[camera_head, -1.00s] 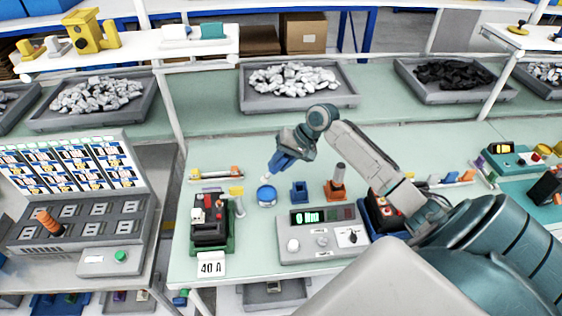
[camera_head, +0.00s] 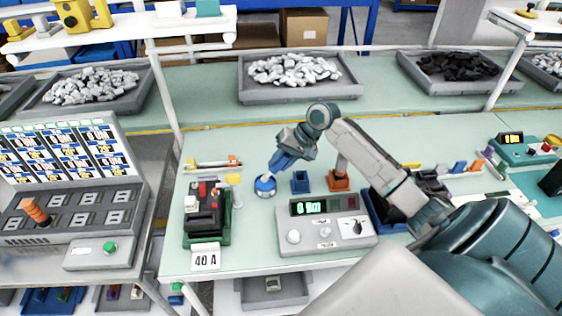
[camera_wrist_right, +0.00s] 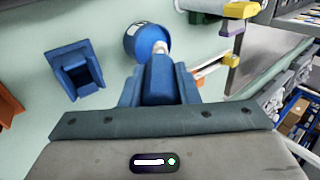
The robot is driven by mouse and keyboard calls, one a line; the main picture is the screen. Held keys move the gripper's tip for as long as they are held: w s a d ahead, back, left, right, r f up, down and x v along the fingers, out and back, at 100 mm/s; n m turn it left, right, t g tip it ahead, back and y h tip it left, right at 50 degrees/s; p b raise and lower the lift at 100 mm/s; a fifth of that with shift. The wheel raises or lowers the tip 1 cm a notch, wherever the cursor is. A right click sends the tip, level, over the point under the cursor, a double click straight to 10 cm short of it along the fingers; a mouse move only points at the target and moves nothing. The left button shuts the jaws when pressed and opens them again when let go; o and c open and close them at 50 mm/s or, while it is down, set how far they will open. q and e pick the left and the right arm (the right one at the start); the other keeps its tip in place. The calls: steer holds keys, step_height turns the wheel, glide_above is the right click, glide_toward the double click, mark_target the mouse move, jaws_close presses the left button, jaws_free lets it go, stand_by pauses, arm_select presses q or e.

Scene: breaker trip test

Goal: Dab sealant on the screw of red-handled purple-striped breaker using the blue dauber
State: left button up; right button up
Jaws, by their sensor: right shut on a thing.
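My right gripper (camera_head: 281,160) is shut on the blue dauber (camera_wrist_right: 160,82), whose pale tip points down. The tip is at the mouth of a round blue pot (camera_head: 265,188), which also shows in the right wrist view (camera_wrist_right: 140,42). I cannot tell how deep the tip reaches. A dark breaker (camera_head: 206,206) with a red part on top sits in a green base at the left of the bench, behind a "40 A" card. Its purple stripe and screw are too small to make out. My left gripper is out of view.
An empty blue holder (camera_head: 300,182) stands right of the pot. An orange holder (camera_head: 339,183) carries another upright tool. A grey meter box (camera_head: 325,229) stands in front. A yellow-topped post (camera_head: 234,180) stands between breaker and pot.

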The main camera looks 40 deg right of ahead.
steer(key=shift+f, duration=0.55)
stand_by(0.8)
steer(key=shift+f+p, duration=0.1)
steer(key=shift+p, duration=0.35)
stand_by(2.1)
step_height(320, 180, up, 7)
steer(key=p, duration=0.8)
stand_by(0.9)
